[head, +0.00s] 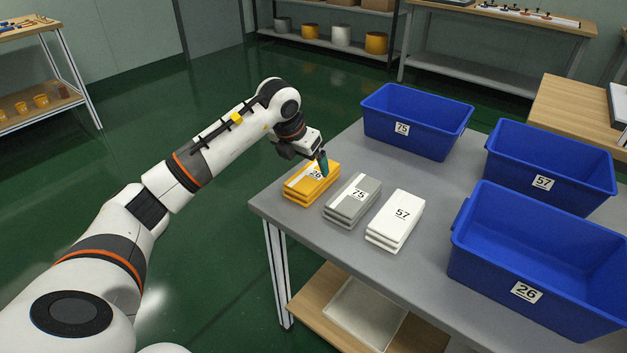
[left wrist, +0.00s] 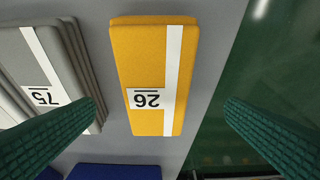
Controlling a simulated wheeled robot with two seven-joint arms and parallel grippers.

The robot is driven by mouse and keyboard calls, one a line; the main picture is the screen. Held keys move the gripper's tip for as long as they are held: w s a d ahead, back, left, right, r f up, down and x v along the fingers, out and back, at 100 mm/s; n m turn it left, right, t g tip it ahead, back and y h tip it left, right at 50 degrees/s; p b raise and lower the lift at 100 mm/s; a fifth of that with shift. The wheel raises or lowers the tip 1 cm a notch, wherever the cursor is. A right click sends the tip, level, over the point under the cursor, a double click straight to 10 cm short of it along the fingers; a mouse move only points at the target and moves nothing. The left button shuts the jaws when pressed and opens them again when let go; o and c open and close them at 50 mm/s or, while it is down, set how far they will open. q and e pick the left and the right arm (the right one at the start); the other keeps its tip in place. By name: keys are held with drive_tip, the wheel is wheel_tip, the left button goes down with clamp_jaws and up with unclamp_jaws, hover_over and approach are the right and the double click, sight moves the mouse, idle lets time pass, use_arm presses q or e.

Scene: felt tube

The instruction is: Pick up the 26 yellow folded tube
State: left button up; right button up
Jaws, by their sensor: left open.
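A stack of yellow folded tubes (head: 311,185) lies at the left corner of the grey table, with a white stripe and a label 26. The top yellow tube (left wrist: 146,70) fills the middle of the left wrist view. My left gripper (head: 323,163) is over this stack, its green fingers pointing down and partly covering the label in the head view. In the left wrist view its two fingers (left wrist: 158,130) are wide apart, one on each side of the yellow tube, with nothing between them gripped. I cannot tell the exact height gap. My right gripper is not in view.
A grey stack (head: 352,201) marked 75 lies close beside the yellow one, then a white stack (head: 396,220) marked 57. Blue bins marked 75 (head: 417,147), 57 (head: 553,205) and 26 (head: 543,314) stand on the right of the table. Green floor lies beyond the left edge.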

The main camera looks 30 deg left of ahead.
sight(312, 173)
use_arm(q)
drive_tip(key=x, duration=0.6)
drive_tip(key=shift+w+d+b, duration=0.15)
drive_tip(key=shift+d+b, duration=0.15)
drive_tip(key=shift+w+f, duration=0.15)
drive_tip(key=shift+f, duration=0.1)
drive_tip(key=c, duration=1.2)
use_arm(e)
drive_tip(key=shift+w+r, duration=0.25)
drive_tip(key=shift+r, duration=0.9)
